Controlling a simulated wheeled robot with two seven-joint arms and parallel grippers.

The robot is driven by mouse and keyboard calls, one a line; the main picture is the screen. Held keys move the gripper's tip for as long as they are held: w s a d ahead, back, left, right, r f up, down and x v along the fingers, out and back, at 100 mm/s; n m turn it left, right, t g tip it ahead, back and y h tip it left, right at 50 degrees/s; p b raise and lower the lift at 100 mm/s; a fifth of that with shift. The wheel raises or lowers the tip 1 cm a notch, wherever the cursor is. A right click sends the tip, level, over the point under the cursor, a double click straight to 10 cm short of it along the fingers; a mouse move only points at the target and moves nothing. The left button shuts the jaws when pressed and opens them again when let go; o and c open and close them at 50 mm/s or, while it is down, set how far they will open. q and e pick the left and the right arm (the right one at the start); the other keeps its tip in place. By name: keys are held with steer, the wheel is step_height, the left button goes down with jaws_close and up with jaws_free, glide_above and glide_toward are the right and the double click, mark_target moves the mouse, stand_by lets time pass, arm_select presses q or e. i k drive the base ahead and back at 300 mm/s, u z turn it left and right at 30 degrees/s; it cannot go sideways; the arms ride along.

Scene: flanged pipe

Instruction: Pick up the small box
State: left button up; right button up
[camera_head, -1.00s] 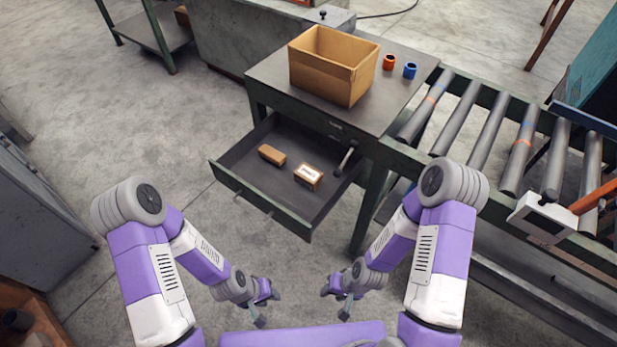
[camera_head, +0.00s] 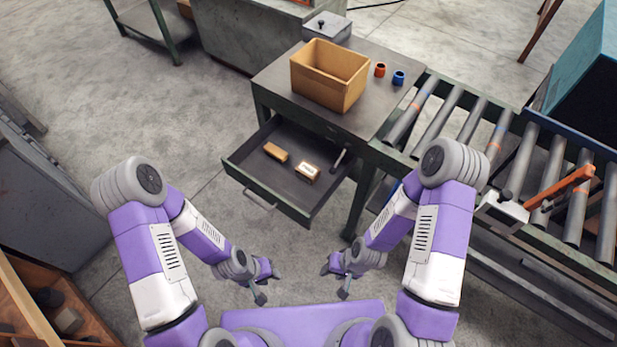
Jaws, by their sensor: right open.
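The small box (camera_head: 307,172), brown with a white label on top, lies in the open drawer (camera_head: 264,191) of the work table. A longer plain brown block (camera_head: 275,152) lies to its left in the same drawer. My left gripper (camera_head: 266,284) is open and empty, low in front of my body. My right gripper (camera_head: 335,281) is also open and empty, facing the left one. Both grippers are well short of the drawer and apart from the box.
A dark-handled tool (camera_head: 341,156) lies at the drawer's right. A roller conveyor (camera_head: 470,120) adjoins the table at right. Floor is clear left of the drawer.

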mark_target(310, 172)
steer(key=k, duration=0.35)
steer(key=u, duration=1.4)
steer(key=i, duration=3.95)
steer(key=z, duration=4.35)
steer(key=i, duration=1)
steer(key=u, duration=0.1)
